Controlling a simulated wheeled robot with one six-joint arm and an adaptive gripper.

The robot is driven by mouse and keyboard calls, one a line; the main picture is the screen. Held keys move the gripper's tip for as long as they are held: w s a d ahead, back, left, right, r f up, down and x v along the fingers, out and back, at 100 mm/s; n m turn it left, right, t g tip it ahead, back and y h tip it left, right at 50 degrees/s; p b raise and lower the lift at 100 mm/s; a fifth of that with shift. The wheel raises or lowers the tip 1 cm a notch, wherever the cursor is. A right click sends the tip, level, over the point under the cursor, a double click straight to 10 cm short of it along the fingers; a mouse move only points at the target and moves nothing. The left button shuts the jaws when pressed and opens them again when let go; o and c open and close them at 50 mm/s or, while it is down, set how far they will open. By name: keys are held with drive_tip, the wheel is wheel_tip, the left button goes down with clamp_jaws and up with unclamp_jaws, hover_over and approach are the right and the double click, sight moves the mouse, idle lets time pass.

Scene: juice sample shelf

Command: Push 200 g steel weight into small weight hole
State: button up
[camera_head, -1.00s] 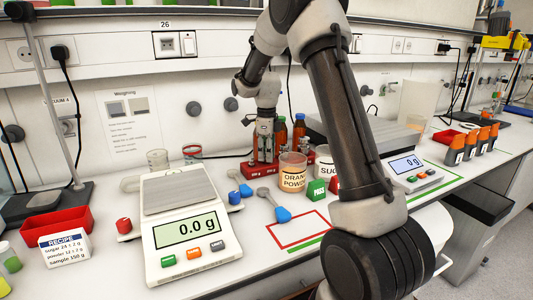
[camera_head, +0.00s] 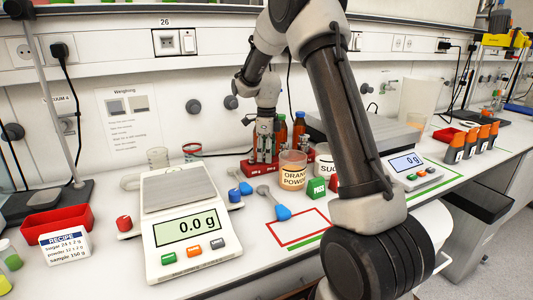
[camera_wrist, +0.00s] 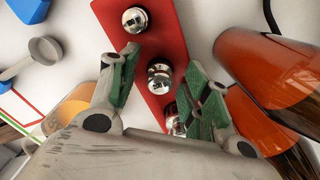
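A red weight block (camera_wrist: 178,35) lies under my gripper in the wrist view, with three shiny steel weights in a row. One weight (camera_wrist: 135,19) is beyond the fingertips. A second weight (camera_wrist: 159,77) shows in the gap between the fingers. A third weight (camera_wrist: 174,122) is partly hidden by the right finger. I cannot tell which is the 200 g one, and the holes are not clear. My gripper (camera_wrist: 160,72) has its green-padded fingers apart. In the head view my gripper (camera_head: 264,153) points down over the red block (camera_head: 248,168).
Brown bottles (camera_head: 299,129) stand close behind and beside my gripper. The orange powder jar (camera_head: 293,172) is just right of it. A blue-handled scoop (camera_head: 283,212) lies in front. A scale (camera_head: 189,222) reading 0.0 g stands at the left.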

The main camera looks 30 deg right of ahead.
wheel_tip(320, 180, up, 12)
drive_tip(key=n, duration=0.3)
drive_tip(key=s+n, duration=0.3)
drive_tip(key=n, duration=0.1)
drive_tip(key=s+f+n, duration=0.1)
drive_tip(key=s+n, duration=0.3)
drive_tip(key=n, duration=0.1)
drive_tip(key=s+n, duration=0.4)
drive_tip(key=shift+a+f+n, duration=0.25)
drive_tip(key=shift+f+n, duration=0.05)
drive_tip(key=s+r+n+t, duration=0.2)
drive_tip(key=s+n, duration=0.2)
drive_tip(key=s, duration=0.8)
drive_tip(key=s+a+r+n+t, duration=0.1)
drive_tip(key=s+n, duration=0.4)
drive_tip(key=s, duration=0.7)
drive_tip(key=shift+s+r+t, duration=0.2)
drive_tip(key=shift+r+t, duration=0.5)
drive_tip(key=shift+r, duration=0.3)
